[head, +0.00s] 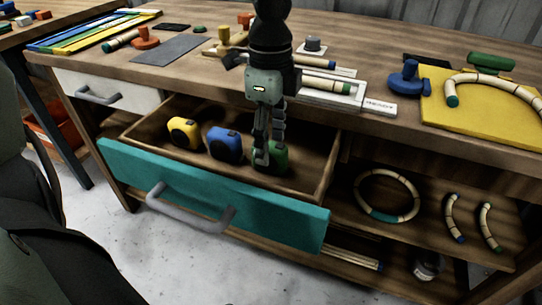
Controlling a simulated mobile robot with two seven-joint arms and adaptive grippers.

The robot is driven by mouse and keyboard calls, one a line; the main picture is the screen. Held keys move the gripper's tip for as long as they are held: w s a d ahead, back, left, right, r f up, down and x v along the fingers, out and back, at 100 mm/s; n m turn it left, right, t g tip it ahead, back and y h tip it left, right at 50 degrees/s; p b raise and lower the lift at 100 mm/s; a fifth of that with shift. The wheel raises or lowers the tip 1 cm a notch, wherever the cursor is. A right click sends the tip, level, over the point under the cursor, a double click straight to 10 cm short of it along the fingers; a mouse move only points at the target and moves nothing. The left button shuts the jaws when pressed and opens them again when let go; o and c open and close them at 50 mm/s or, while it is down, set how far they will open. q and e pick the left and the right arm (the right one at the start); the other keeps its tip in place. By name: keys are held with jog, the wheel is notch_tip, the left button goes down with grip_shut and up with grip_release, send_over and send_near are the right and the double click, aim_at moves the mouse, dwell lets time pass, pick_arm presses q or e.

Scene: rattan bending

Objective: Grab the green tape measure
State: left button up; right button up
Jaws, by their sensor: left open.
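The green tape measure (283,157) lies in the open teal-fronted drawer (215,195), at the right of a row. My left gripper (268,153) points down into the drawer, with its fingers open at the green tape measure. The fingers hide part of the tape measure, and I cannot tell whether they touch it. A blue tape measure (224,145) lies to its left, and a yellow tape measure (184,132) lies farther left. My right gripper is not in view.
The drawer has a grey handle (190,212) and wooden side walls close to the gripper. The wooden bench top (190,75) above carries rattan pieces, clamps and a yellow board (480,118). A shelf at the right holds a rattan ring (361,186).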

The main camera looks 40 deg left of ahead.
pick_arm(q)
notch_tip(320, 180, down, 4)
jog(key=shift+r, duration=0.1)
grip_shut()
dwell(0.5)
